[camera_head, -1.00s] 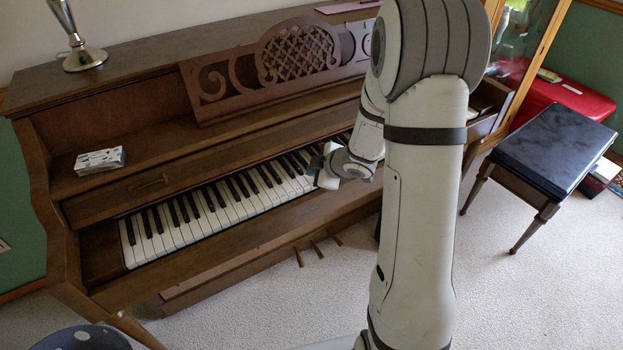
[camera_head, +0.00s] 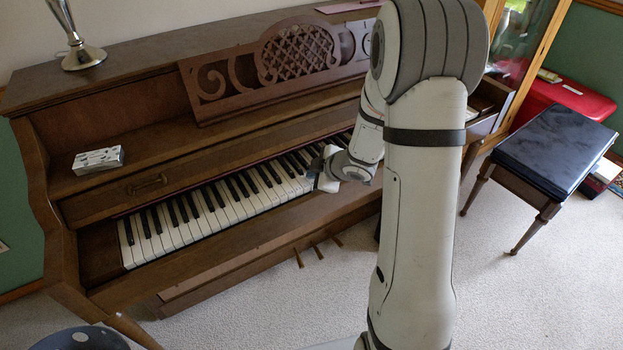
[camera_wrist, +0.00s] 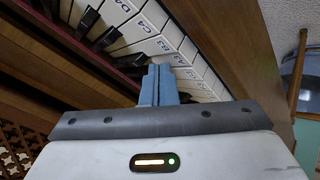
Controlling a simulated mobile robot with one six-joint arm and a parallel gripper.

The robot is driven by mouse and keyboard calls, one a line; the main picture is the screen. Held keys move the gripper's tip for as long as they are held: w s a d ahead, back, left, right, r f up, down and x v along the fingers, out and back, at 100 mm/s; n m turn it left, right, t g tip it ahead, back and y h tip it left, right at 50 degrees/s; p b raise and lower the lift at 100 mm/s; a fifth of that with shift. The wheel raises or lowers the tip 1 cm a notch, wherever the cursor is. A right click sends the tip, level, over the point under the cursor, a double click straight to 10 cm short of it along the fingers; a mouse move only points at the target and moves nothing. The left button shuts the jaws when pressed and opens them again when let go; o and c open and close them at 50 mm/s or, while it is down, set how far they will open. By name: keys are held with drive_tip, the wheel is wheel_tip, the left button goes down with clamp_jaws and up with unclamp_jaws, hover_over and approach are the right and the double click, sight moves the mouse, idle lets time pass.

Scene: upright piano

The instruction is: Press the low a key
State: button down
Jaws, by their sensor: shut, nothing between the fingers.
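The piano keyboard (camera_head: 200,215) runs along the open front of a brown upright piano. My gripper (camera_head: 316,172) is over the keys toward the right of the visible part, partly hidden by its own body. In the wrist view its blue fingers (camera_wrist: 159,70) are shut together, with nothing between them. Their tips are at the white keys, close to a label that seems to read A3 (camera_wrist: 178,59). Labels B3 (camera_wrist: 162,43), C4 (camera_wrist: 147,25) and D4 (camera_wrist: 123,5) lie beyond it. I cannot tell whether the tips touch a key.
A wooden fallboard and carved music stand (camera_head: 265,65) rise behind the keys. A small box (camera_head: 98,160) and a metal lamp base (camera_head: 84,57) sit on the piano. A black-topped bench (camera_head: 555,150) stands at the right. My arm hides the keyboard's right end.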

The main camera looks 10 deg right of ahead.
drive_tip(key=shift+f, duration=0.35)
drive_tip(key=shift+r, duration=0.15)
idle(0.4)
drive_tip(key=shift+r+p, duration=0.85)
drive_tip(key=shift+r, duration=0.05)
wheel_tip(320, 180, up, 5)
drive_tip(key=p, duration=0.5)
drive_tip(key=shift+r, duration=0.1)
